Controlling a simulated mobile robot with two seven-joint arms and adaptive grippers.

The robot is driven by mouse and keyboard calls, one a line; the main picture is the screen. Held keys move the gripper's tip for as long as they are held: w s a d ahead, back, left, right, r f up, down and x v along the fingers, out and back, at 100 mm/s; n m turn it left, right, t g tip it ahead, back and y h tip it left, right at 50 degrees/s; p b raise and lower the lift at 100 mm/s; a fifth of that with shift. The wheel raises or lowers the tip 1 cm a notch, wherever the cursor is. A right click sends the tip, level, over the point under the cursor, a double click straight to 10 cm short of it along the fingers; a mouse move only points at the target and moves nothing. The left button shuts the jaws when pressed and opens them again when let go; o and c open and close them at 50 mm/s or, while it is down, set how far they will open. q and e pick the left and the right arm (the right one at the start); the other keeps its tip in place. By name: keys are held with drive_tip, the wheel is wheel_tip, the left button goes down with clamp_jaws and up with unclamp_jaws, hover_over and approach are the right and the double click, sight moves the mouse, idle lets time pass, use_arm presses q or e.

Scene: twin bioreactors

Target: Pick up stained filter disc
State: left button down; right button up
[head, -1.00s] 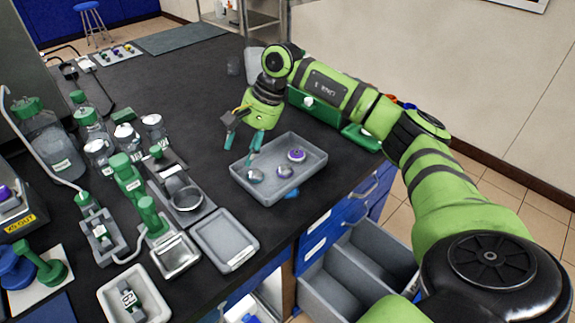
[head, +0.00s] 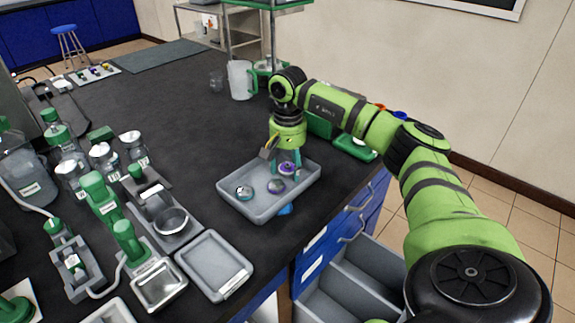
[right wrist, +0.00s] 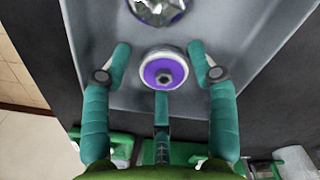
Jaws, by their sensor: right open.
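I cannot tell which is called stained. My right gripper (head: 285,160) points down, open, its fingers either side of the purple and white disc.
A second grey tray (head: 214,263) and a metal dish (head: 159,285) lie front left. Bottles and green-topped equipment (head: 102,197) crowd the left. An open drawer (head: 372,272) juts out below the bench edge.

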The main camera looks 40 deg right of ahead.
drive_tip(key=c, duration=0.6)
